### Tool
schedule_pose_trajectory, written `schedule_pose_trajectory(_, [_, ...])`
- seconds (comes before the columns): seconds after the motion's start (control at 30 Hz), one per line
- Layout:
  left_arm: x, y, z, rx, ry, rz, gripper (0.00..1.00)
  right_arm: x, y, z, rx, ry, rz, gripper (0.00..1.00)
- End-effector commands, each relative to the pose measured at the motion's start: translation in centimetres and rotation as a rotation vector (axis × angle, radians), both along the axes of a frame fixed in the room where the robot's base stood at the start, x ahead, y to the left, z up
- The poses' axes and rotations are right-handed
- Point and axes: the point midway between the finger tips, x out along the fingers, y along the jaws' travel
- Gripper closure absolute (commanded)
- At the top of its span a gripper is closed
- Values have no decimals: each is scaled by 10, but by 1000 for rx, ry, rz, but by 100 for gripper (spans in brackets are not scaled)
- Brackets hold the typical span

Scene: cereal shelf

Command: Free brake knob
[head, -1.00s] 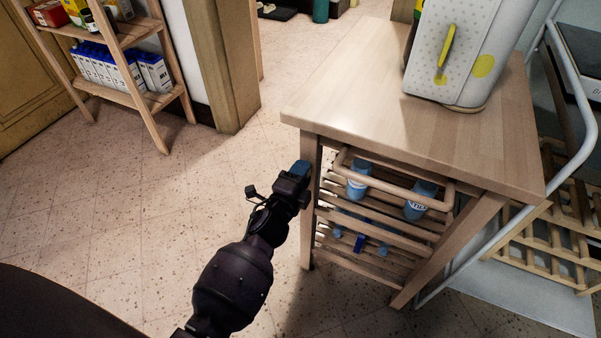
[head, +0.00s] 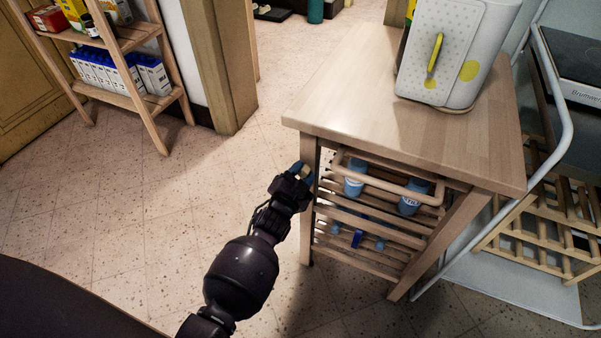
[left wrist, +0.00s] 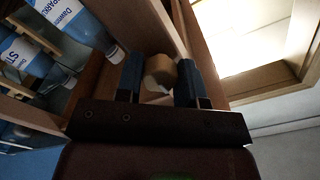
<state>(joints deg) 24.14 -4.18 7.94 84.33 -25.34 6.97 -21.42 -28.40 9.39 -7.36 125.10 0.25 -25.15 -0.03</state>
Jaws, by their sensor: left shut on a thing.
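The brake knob is a round, pale wooden knob (left wrist: 160,72) on the side of a wooden kitchen cart (head: 390,110). My left gripper (left wrist: 158,82) is shut on it, one blue-padded finger on each side in the left wrist view. In the head view my left gripper (head: 302,172) is at the cart's near-left leg, below the top's corner. Only a little of the knob shows there, and its mount is mostly hidden. My right gripper is not in view.
A grey and yellow appliance (head: 455,50) stands on the cart. Blue-labelled bottles (head: 354,178) lie on its slatted shelves. A metal-framed rack (head: 545,225) is close on the right. A shelf with cartons (head: 130,95) stands far left. The floor (head: 150,210) between is clear.

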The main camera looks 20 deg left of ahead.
Motion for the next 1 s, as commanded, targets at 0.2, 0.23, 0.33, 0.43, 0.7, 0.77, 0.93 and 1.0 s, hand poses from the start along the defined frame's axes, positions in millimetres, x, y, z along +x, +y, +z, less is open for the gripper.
schedule_pose_trajectory(0.2, [0, 0, 0, -49, 2, -1, 88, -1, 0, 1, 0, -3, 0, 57])
schedule_pose_trajectory(0.23, [0, 0, 0, -52, 2, -1, 89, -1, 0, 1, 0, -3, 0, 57])
schedule_pose_trajectory(0.33, [0, 0, -1, -58, 3, -1, 88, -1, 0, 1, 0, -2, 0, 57])
schedule_pose_trajectory(0.43, [0, 0, -1, -60, 3, -1, 88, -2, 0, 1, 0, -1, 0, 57])
schedule_pose_trajectory(0.7, [0, 0, -1, -60, 3, -1, 60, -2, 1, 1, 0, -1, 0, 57])
schedule_pose_trajectory(0.77, [0, 0, -1, -60, 3, -1, 51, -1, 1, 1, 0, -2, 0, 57])
schedule_pose_trajectory(0.93, [0, 0, 0, -59, 3, -1, 39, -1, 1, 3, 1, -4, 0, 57])
schedule_pose_trajectory(1.0, [0, 0, 0, -58, 3, -1, 39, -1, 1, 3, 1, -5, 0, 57])
